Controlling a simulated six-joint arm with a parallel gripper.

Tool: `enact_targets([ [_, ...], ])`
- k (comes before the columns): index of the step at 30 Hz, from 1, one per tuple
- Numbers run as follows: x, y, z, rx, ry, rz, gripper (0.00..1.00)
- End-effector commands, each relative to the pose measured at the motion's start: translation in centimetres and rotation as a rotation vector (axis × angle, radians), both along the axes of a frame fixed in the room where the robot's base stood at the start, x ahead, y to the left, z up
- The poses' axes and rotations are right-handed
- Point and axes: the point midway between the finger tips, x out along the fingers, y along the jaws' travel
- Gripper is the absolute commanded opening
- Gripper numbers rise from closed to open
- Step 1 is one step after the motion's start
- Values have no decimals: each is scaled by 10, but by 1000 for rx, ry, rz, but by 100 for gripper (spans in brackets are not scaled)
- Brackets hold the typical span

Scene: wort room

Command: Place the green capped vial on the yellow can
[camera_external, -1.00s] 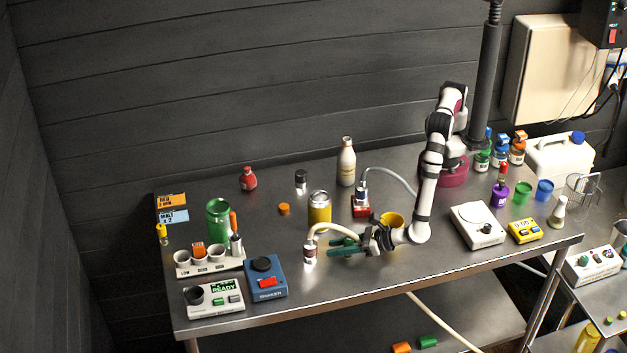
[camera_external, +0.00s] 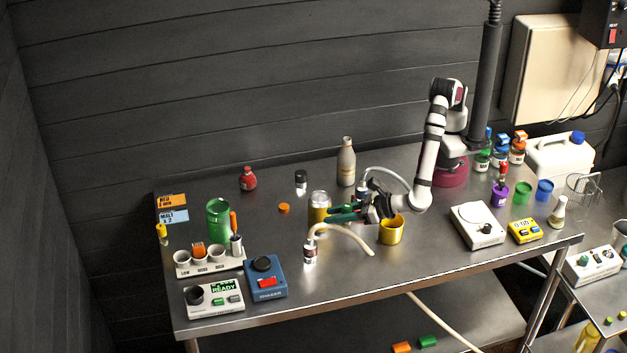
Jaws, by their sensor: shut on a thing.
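A small bottle with a green band (camera_external: 482,161) stands at the back right beside my arm's base, in a row with blue and orange ones. It may be the green capped vial; its cap is too small to make out surely.
A pale hose (camera_external: 345,230) curves from a small bottle (camera_external: 310,253) in front of the can. An open yellow cup (camera_external: 391,232) stands below my wrist. A white-brown bottle (camera_external: 346,163) stands behind. The front middle table is clear.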

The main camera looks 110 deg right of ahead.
Motion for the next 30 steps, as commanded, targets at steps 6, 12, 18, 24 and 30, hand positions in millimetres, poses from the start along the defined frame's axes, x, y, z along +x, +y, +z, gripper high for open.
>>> enact_targets([
  [6,16,-86,48,0,-3,-166,0],
  [12,9,-190,97,-1,-2,-363,0],
  [18,-6,-243,118,-2,3,-468,0],
  [24,5,-205,93,-5,6,-474,0],
  [30,21,-152,59,-3,4,-476,0],
])
